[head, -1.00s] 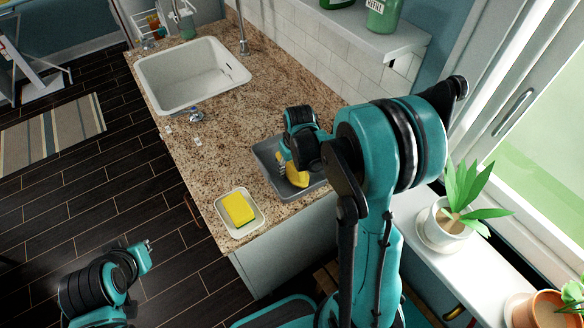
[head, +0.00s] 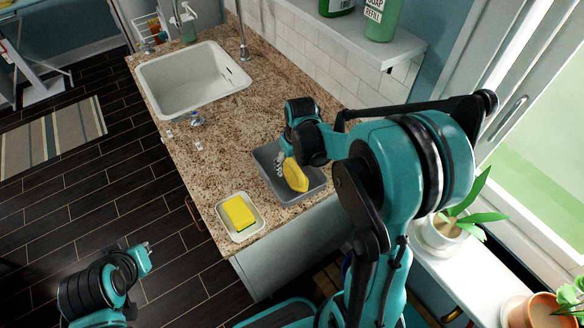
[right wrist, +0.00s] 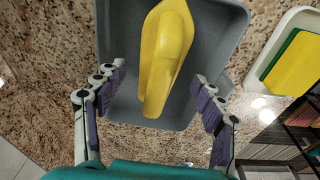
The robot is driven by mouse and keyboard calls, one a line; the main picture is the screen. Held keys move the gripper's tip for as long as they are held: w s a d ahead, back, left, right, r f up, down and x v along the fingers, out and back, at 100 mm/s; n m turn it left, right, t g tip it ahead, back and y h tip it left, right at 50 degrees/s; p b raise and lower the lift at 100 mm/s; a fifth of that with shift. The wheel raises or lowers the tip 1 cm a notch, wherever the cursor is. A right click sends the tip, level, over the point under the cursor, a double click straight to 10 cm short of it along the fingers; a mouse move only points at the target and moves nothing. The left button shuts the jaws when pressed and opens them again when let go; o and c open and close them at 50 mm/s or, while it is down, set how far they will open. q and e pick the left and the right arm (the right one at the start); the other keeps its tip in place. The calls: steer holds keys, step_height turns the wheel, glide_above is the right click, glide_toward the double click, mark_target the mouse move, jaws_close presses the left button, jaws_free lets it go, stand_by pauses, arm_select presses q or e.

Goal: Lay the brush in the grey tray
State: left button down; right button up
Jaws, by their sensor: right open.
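The yellow brush (head: 296,175) lies inside the grey tray (head: 318,188) on the counter. In the right wrist view the brush (right wrist: 165,55) lies lengthwise over the floor of the tray (right wrist: 225,50), and its near end is close to the tray's near wall. I cannot make out its bristles. My right gripper (right wrist: 161,80) is open, with a finger on each side of the brush and gaps between. In the head view my right gripper (head: 281,163) is over the tray's left part, partly hidden by its wrist. My left gripper (head: 146,248) is over the floor, away from the counter.
A white dish (head: 256,228) with a yellow sponge (head: 239,212) stands near the tray, at the counter's front end. A white sink (head: 190,85) is at the far end. A tiled wall and a shelf (head: 350,30) with green bottles border the right side.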

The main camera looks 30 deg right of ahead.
steer(key=r, duration=0.2)
steer(key=r+p, duration=0.1)
steer(key=r, duration=0.1)
steer(key=s+r, duration=0.1)
steer(key=r, duration=0.2)
steer(key=s+a+r+t, duration=0.2)
steer(key=s+a+r, duration=0.1)
steer(key=s, duration=0.3)
steer(key=s+a+r+t, duration=0.2)
steer(key=s+a+t, duration=0.1)
steer(key=s+a, duration=0.2)
steer(key=shift+s+r+m, duration=0.4)
steer(key=shift+s, duration=0.55)
step_height(320, 180, down, 9)
steer(key=b, duration=0.8)
